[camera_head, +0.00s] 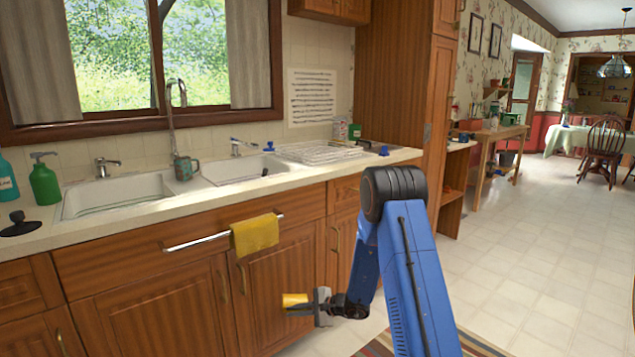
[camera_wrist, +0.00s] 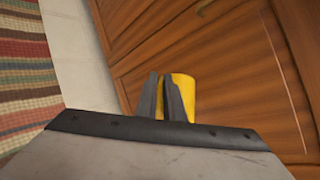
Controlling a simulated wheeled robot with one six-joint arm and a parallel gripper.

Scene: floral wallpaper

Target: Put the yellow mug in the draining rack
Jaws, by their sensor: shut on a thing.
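The yellow mug (camera_head: 295,301) is held by my gripper (camera_head: 318,303) in front of the lower cabinet doors, well below the counter. In the wrist view the yellow mug (camera_wrist: 181,92) shows beyond the fingers of my gripper (camera_wrist: 164,100), which are shut on it. The fingers hide part of the mug, and I cannot see its handle. The white wire draining rack (camera_head: 320,152) lies on the counter to the right of the sink, above and behind my gripper.
The double sink (camera_head: 120,195) has a teal mug (camera_head: 184,168) on its divider. A yellow cloth (camera_head: 254,235) hangs on a towel bar over the cabinet front. A can (camera_head: 354,131) and a blue item (camera_head: 383,150) stand near the rack. A striped rug (camera_wrist: 25,80) lies on the floor.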

